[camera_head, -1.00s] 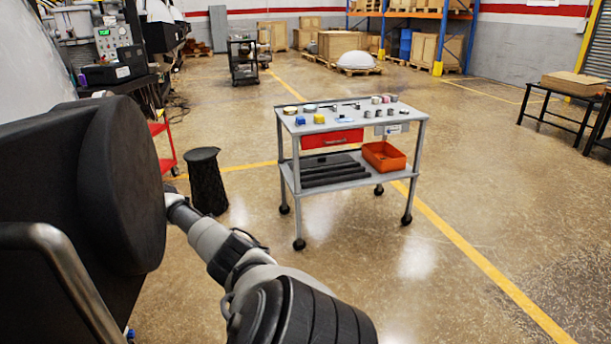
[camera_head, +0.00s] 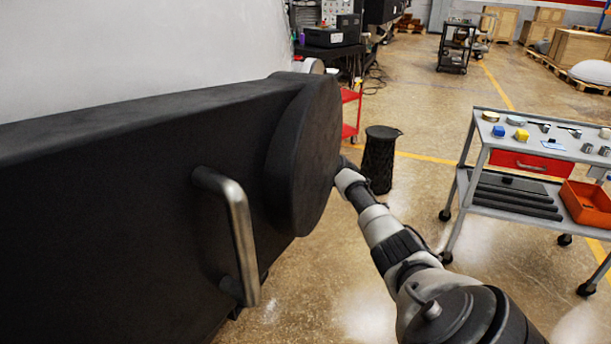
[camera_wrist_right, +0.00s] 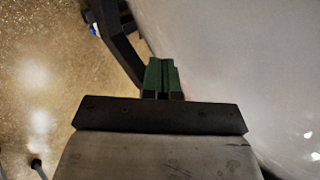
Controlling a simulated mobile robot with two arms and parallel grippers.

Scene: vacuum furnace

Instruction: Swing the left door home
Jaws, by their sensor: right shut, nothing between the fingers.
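The left door appears as a big black panel (camera_head: 110,200) filling the left of the head view. It has a bent metal handle (camera_head: 240,235) and a thick round black disc (camera_head: 305,155) at its right end. My right arm comes in from the lower right, and its far end passes behind the disc's edge, hiding the gripper there. In the right wrist view my right gripper (camera_wrist_right: 160,75) has its green fingers together with nothing between them. It is beside a smooth pale surface (camera_wrist_right: 240,70), close to a black bar (camera_wrist_right: 118,40). I cannot tell whether it touches either. My left gripper is out of view.
A pale curved furnace body (camera_head: 150,50) rises behind the door. A black mesh bin (camera_head: 380,160) and a red cart (camera_head: 352,112) stand beyond the disc. A grey tool trolley (camera_head: 465,195) stands right of my arm. The floor between is clear.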

